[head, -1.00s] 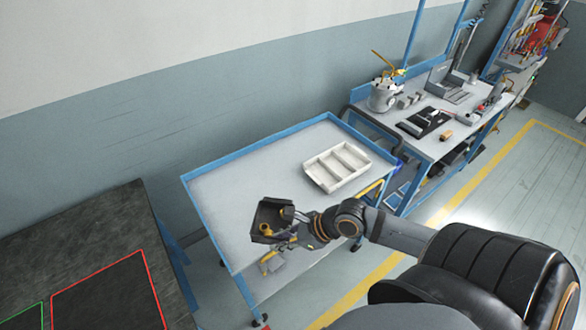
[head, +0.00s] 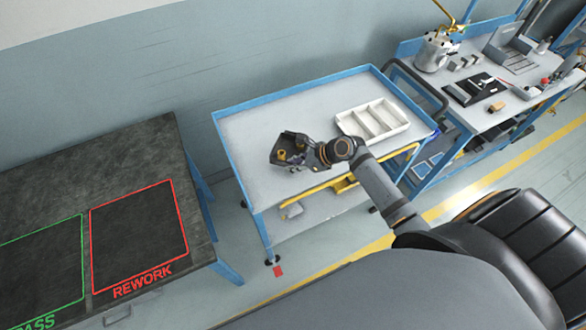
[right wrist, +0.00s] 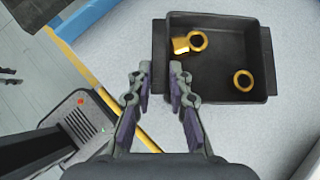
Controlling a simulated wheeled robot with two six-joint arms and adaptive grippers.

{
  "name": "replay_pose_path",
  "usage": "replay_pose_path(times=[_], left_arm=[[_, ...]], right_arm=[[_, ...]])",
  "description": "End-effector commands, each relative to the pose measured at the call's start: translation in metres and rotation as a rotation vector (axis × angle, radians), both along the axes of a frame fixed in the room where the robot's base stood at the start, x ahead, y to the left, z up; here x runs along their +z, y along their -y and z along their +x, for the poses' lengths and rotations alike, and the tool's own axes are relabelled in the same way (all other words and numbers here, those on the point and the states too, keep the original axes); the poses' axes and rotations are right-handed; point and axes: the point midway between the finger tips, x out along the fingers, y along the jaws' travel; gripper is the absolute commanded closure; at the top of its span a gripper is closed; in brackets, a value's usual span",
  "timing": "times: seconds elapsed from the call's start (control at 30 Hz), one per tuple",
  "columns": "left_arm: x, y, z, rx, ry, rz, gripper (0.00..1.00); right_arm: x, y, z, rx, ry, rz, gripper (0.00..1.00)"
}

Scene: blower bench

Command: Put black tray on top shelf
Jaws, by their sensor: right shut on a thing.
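A black tray (head: 275,157) with a few brass-coloured ring parts inside shows over the blue-rimmed cart (head: 240,128) in the head view. It also shows in the right wrist view (right wrist: 220,80), roughly level, with the parts lying in it. My right gripper (right wrist: 160,70) is shut on the tray's near-left side flange. In the head view the right gripper (head: 306,154) is at the tray's right side. I cannot tell whether the tray touches the cart's top shelf or hangs above it. My left gripper is not in view.
A white divided tray (head: 372,121) sits at the right of the cart's top; the top's left part is bare. A dark bench (head: 60,180) with a red REWORK outline stands at left. A workbench (head: 470,120) with tools is at right. The cart has a lower shelf (head: 315,208).

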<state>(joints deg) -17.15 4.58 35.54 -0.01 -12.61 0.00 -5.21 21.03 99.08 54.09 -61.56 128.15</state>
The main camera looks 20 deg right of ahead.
Motion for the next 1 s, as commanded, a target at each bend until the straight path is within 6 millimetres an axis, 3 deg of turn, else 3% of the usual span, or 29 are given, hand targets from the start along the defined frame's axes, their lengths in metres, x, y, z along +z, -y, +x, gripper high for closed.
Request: replay_pose_path(times=[0.17, 0.4, 0.73, 0.77, 0.8, 0.9, 1.0], left_arm=[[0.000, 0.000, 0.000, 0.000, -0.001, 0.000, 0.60], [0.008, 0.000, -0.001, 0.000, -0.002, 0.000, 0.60], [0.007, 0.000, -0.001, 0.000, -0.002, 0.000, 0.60], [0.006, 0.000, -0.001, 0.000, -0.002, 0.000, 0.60], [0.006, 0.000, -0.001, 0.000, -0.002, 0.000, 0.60], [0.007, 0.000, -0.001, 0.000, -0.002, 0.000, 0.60], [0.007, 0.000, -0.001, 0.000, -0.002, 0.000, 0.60]], right_arm=[[-0.004, 0.000, 0.005, 0.000, 0.003, 0.001, 1.00], [-0.036, 0.001, 0.008, -0.001, 0.001, 0.002, 1.00], [-0.041, 0.001, 0.008, 0.000, 0.002, 0.000, 1.00], [-0.041, 0.001, 0.007, -0.001, 0.001, 0.000, 0.79], [-0.041, 0.001, 0.007, -0.001, 0.001, 0.000, 0.74], [-0.041, 0.001, 0.007, -0.001, 0.001, 0.000, 0.60], [-0.041, 0.001, 0.007, -0.001, 0.001, 0.000, 0.59]])
